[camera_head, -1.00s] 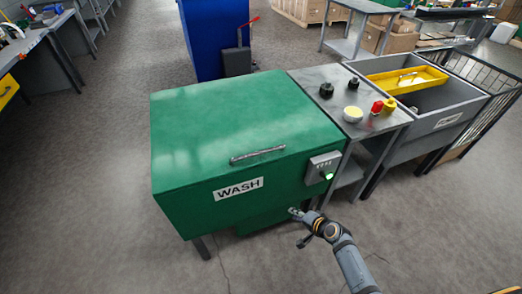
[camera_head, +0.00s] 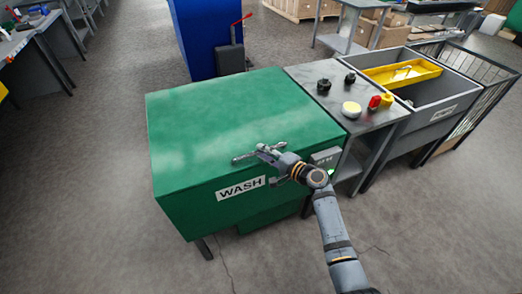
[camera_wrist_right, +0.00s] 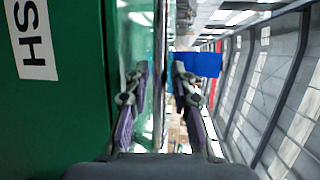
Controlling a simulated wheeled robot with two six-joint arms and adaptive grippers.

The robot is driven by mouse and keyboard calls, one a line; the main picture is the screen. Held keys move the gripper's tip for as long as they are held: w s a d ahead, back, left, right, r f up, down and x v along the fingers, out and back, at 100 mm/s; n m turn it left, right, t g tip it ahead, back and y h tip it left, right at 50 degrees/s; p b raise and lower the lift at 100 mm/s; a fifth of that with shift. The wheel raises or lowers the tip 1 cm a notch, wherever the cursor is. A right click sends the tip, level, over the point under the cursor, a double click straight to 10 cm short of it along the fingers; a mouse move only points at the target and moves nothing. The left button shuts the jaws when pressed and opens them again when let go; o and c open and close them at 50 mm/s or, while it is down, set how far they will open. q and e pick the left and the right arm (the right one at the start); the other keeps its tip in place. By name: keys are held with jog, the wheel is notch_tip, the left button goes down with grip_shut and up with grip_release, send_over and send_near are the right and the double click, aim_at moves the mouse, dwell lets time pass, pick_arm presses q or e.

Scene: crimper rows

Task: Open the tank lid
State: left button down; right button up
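The green tank lid (camera_head: 225,115) lies flat and closed on the green WASH tank (camera_head: 185,215). A grey bar handle (camera_head: 243,158) sits along the lid's front edge, its right part hidden by my right gripper (camera_head: 267,152). In the right wrist view, the fingers of my right gripper (camera_wrist_right: 160,75) stand apart, with the thin upright line of the handle (camera_wrist_right: 159,50) showing between them. I cannot tell whether either finger touches it. My left gripper is not in view.
A control box (camera_head: 325,157) on the tank's front right is partly behind my right wrist. A grey table (camera_head: 330,70) with knobs and small red and yellow items adjoins the tank on the right, then a grey sink (camera_head: 440,100). A blue bin (camera_head: 205,35) stands behind.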

jog(key=shift+x, duration=0.85)
grip_shut()
